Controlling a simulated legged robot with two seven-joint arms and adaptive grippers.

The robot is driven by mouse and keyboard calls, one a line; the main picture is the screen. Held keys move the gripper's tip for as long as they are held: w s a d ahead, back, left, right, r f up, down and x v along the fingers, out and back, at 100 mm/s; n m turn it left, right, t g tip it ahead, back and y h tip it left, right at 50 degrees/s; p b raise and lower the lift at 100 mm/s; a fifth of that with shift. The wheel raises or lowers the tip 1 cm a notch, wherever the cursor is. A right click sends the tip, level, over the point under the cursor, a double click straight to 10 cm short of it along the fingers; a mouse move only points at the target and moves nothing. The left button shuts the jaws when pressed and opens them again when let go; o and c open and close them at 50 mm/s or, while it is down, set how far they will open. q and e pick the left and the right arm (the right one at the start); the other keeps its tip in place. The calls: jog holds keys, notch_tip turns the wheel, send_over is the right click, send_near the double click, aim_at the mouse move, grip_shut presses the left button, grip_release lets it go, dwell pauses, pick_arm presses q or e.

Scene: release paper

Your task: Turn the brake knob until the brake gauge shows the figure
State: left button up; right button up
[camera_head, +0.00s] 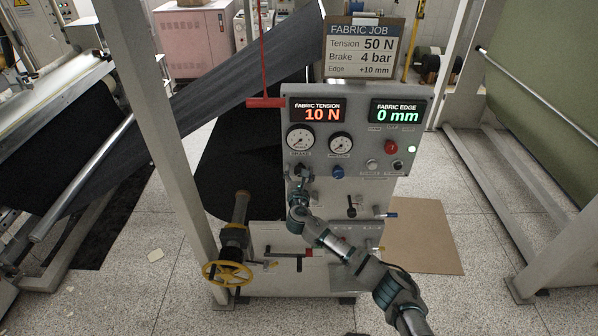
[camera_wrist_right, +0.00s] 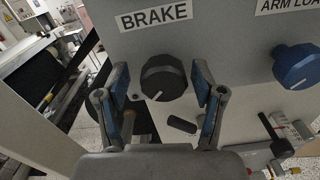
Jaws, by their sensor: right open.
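The black brake knob (camera_wrist_right: 164,78) sits under the BRAKE label (camera_wrist_right: 154,17) on the grey panel. A pale mark shows low on its face. My right gripper (camera_wrist_right: 160,92) is open, one finger on each side of the knob with visible gaps. In the head view my right gripper (camera_head: 298,188) is at the panel's left side, below the larger left gauge (camera_head: 300,139), and partly covers the knob. That gauge's needle is too small to read surely. The job card (camera_head: 362,48) reads Brake 4 bar. My left gripper is out of view.
A blue knob (camera_head: 338,172) stands right of the brake knob, with a second gauge (camera_head: 341,146) above. A red button (camera_head: 391,147) is farther right. A black lever (camera_head: 352,208) is lower down. A yellow handwheel (camera_head: 227,273) and white post (camera_head: 165,130) stand left.

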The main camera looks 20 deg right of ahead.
jog(key=shift+d, duration=0.15)
jog(key=shift+c, duration=0.6)
jog(key=shift+d, duration=0.15)
jog(key=c, duration=1)
jog(key=shift+m, duration=0.3)
